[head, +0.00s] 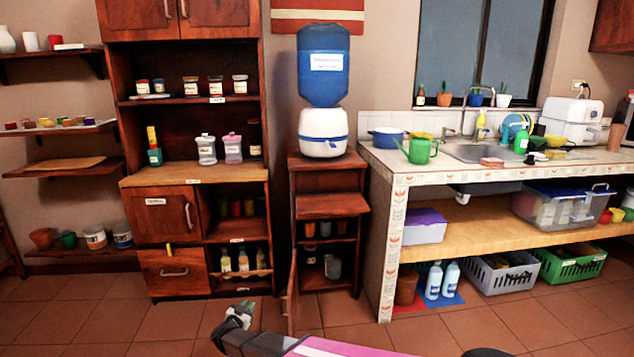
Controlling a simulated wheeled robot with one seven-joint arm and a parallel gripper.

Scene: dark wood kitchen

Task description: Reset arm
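My gripper (241,309) shows small and dark at the bottom of the head view, left of centre. It is low over the tiled floor, in front of the dark wood cabinet. My arm reaches in from the bottom edge, with a pink and white link to the right of the gripper. The fingers are too small to tell whether they are open or shut. No held object can be made out.
The wood cabinet (172,274) stands behind the gripper. A small stand (330,206) bears the water dispenser (323,85); its lower door (292,293) stands open towards me, near the gripper. A tiled counter (391,240) is at right. Floor (80,325) at left is clear.

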